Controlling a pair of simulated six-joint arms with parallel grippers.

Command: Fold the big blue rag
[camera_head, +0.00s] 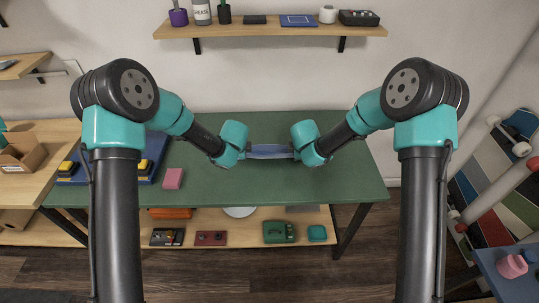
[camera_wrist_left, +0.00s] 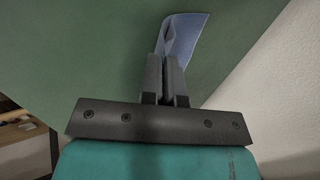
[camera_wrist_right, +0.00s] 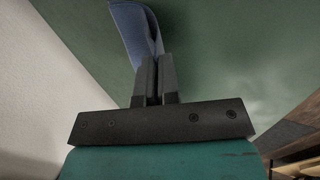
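The blue rag (camera_head: 270,152) hangs between my two grippers over the green table in the head view. It looks like a narrow, folded strip from here. My left gripper (camera_head: 246,151) is shut on the rag's left end, and the rag (camera_wrist_left: 183,38) curls out past the fingertips in the left wrist view. My right gripper (camera_head: 294,151) is shut on its right end, where the rag (camera_wrist_right: 133,30) shows curved beyond the fingers in the right wrist view. Whether the rag's lower edge touches the table cannot be told.
The green table (camera_head: 300,185) is largely clear around the rag. A pink block (camera_head: 173,179) lies at its left, beside a blue tray (camera_head: 145,171) with yellow-and-black items. A wall shelf (camera_head: 270,31) is behind, and a lower shelf (camera_head: 250,240) holds several items.

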